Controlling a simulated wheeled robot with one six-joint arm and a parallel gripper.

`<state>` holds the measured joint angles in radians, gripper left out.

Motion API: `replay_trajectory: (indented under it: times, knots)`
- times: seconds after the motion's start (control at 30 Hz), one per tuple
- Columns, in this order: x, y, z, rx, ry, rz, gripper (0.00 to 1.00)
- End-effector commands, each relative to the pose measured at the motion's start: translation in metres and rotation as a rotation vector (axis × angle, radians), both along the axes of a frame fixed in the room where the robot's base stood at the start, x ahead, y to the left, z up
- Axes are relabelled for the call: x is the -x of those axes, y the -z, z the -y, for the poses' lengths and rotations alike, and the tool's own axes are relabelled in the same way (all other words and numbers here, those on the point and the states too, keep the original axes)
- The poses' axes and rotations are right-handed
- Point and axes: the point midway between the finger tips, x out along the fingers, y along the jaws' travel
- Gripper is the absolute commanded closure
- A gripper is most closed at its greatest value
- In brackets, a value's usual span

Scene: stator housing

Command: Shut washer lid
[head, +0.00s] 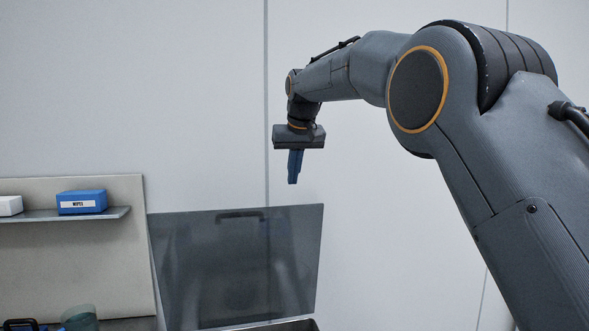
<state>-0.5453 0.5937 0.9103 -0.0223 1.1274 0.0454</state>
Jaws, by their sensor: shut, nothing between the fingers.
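The washer lid (200,272) is a smoky, see-through panel with a dark handle (241,216) near its top edge. It stands raised, tilted back a little, at the bottom middle of the head view. My gripper (294,182) has blue fingers that are shut with nothing between them. It points down and shows above the lid's top edge, towards the right, apart from it in the picture. How far it is from the lid in depth I cannot tell. The washer body (290,326) is mostly cut off by the bottom of the picture.
A shelf (112,213) on a pale back panel at the left bears a blue box (82,202) and a white box (10,206). A see-through greenish container (80,318) and a dark handled item (20,325) show at the bottom left. The wall space around my gripper is clear.

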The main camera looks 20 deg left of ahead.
Motion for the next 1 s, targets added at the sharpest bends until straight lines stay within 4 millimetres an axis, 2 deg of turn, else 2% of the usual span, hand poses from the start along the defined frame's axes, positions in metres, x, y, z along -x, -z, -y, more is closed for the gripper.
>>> replay_trajectory:
  times: [0.33,0.7,1.0]
  knots:
    - [-0.026,0.053,-0.014,0.002,0.001,-0.004,1.00]
    - [0.001,0.056,0.001,0.000,0.001,0.000,1.00]
    - [0.009,0.060,0.006,-0.001,0.001,0.001,1.00]
